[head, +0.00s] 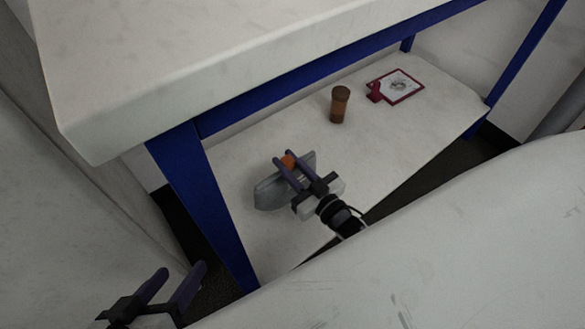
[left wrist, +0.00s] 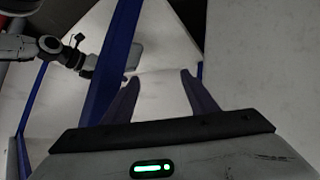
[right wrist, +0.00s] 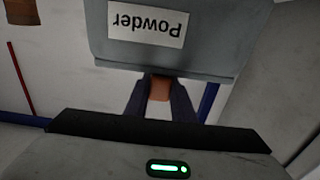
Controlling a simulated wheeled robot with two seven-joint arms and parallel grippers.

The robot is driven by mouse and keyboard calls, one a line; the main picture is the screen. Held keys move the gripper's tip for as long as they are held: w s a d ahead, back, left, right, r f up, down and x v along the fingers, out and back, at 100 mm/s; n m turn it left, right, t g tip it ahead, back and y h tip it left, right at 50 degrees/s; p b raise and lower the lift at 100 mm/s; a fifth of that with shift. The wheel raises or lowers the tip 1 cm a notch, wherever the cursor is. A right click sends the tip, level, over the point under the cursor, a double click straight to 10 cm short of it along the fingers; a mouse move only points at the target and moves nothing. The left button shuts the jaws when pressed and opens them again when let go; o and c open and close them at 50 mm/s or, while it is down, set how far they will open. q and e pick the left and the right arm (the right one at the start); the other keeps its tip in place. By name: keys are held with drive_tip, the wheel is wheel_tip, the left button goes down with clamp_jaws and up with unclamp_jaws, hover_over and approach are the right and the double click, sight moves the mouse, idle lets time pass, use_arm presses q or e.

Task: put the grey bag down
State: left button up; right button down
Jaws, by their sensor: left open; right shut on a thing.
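The grey bag (head: 268,194) is over the white lower shelf (head: 240,238) in the head view. In the right wrist view the grey bag (right wrist: 200,52) fills the top, with a white "Powder" label upside down. My right gripper (head: 284,158) is shut on the bag's orange top piece, which shows between the fingers in the right wrist view (right wrist: 160,90). I cannot tell whether the bag touches the shelf. My left gripper (head: 181,268) is open and empty at the lower left, away from the bag; its spread fingers also show in the left wrist view (left wrist: 158,82).
A brown bottle or shaker (head: 339,105) stands on the shelf behind the bag. A red clipboard-like thing (head: 397,87) lies farther back right. A blue table leg (head: 208,200) stands left of the bag, and the white tabletop (head: 180,60) overhangs the shelf's back.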

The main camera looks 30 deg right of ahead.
drive_tip(key=shift+f, duration=0.4)
wheel_tip(320, 180, down, 3)
drive_tip(key=shift+w+f+b, duration=0.1)
drive_tip(key=shift+b, duration=1.05)
drive_tip(key=shift+f, duration=0.3)
drive_tip(key=shift+r, duration=0.15)
drive_tip(key=c, duration=1.5)
unclamp_jaws()
drive_tip(key=shift+f, duration=0.25)
use_arm(q)
drive_tip(key=shift+w+d+r+t+h, duration=0.1)
drive_tip(key=shift+d+r+t+h, duration=0.1)
drive_tip(key=shift+d+r+h, duration=0.3)
drive_tip(key=shift+w+d+r+t+h, duration=0.1)
drive_tip(key=shift+d+r+t, duration=0.1)
drive_tip(key=shift+r, duration=0.5)
use_arm(e)
drive_tip(key=shift+s+r, duration=0.15)
drive_tip(key=shift+s, duration=0.05)
